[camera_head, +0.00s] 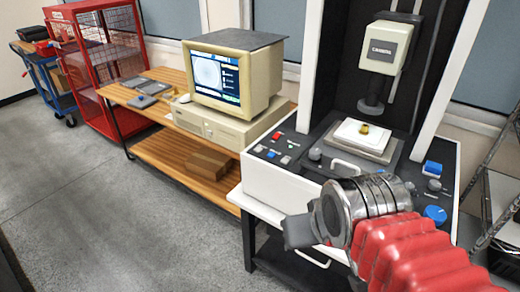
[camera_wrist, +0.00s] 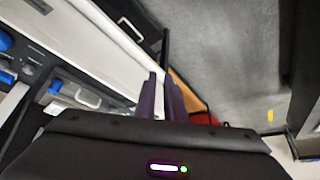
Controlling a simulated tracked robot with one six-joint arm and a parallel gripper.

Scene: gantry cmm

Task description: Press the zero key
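The measuring machine (camera_head: 292,185) has a white front body with a panel of small keys at its left end. No lettering is readable, so I cannot tell which is the zero key. My gripper (camera_head: 298,232) is in front of the machine, nearer the camera and lower in the picture than the panel. In the wrist view its two dark fingers (camera_wrist: 161,76) are close together with a narrow light strip between them. Nothing is visibly held.
The machine's probe head (camera_head: 386,48) hangs over a white plate (camera_head: 362,135) with a small brass-coloured part (camera_head: 364,129). Blue knobs (camera_head: 435,214) are at the right. A computer monitor (camera_head: 232,70) stands on the wooden bench (camera_head: 165,76) to the left. The grey floor (camera_head: 110,190) is clear.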

